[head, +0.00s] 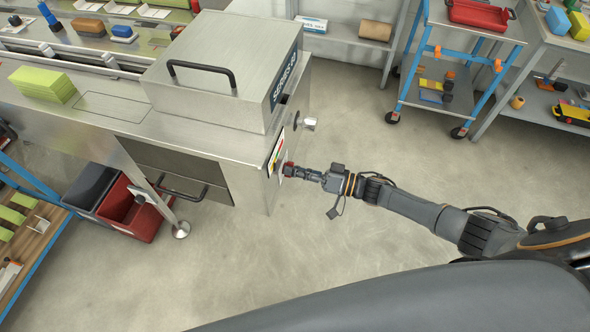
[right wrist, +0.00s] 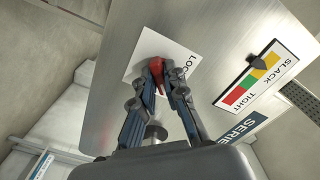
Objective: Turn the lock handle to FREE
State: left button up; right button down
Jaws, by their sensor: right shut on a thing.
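The red lock handle (right wrist: 157,68) sits on a white label plate (right wrist: 150,50) on the metal end face of the machine. The plate's visible letters read "LOC"; the rest is hidden behind my gripper, and I cannot read FREE. My right gripper (right wrist: 166,80) is shut on the red handle, a finger on each side of it. In the head view my right gripper (head: 291,170) reaches the machine's end face from the right, with a bit of the red handle (head: 288,167) showing at its tips. The handle's exact setting is hard to tell. My left gripper is not in view.
A SLACK/TIGHT colour scale (right wrist: 258,78) with a dark pointer is beside the lock plate. A metal knob (head: 309,123) juts from the machine (head: 205,60) above my gripper. A blue trolley (head: 447,95) stands at the back right. The floor around my right arm is clear.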

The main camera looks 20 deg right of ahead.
jog(key=c, duration=1.4)
grip_release()
jog(key=v, duration=1.2)
